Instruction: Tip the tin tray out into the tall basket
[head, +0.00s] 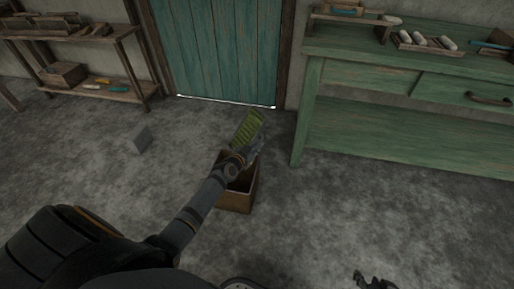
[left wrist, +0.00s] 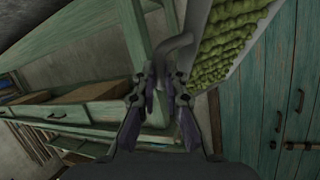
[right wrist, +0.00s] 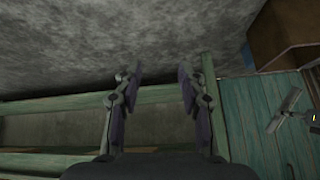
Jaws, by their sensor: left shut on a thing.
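The tin tray is a grey, shallow tray full of lumpy green pieces (head: 246,127), held at the far rim of the tall basket in the head view. Its pale rim (left wrist: 250,50) and grey handle (left wrist: 180,45) show in the left wrist view. My left gripper (head: 253,148) is shut on the tray's handle, above the basket. The tray looks tilted, with the green pieces still in it. The tall basket (head: 236,202) is brown and box-like, standing on the floor, partly covered by my left arm; its inside is mostly dark. My right gripper (head: 374,281) is open and empty, low at the right.
A green workbench (head: 400,70) with tools stands at the right. A teal door (head: 212,50) is behind the basket. The floor right of the basket is clear.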

